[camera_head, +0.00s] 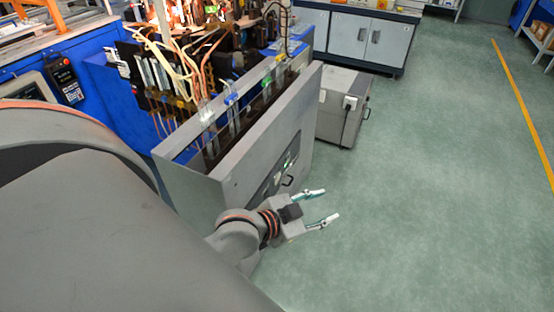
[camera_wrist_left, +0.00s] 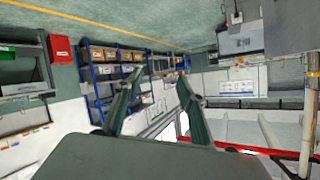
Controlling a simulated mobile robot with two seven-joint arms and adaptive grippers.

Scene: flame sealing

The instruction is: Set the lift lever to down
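My left gripper (camera_head: 329,204) reaches past the front of a grey cabinet (camera_head: 240,165) in the head view. Its two fingers are spread apart with nothing between them, and they also show spread in the left wrist view (camera_wrist_left: 158,78). The cabinet front has a dark control panel (camera_head: 272,184) with a small green light and a dark handle (camera_head: 287,181). The gripper is apart from this panel, below and to its right. I cannot make out which part is the lift lever or how it is set. My right gripper is not in view.
A blue machine (camera_head: 105,95) with orange tubes and glowing parts stands behind the cabinet. A grey box unit (camera_head: 342,108) stands beyond it, near low cupboards (camera_head: 365,38). The green floor (camera_head: 430,180) to the right is clear. Blue shelves (camera_wrist_left: 103,75) show in the left wrist view.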

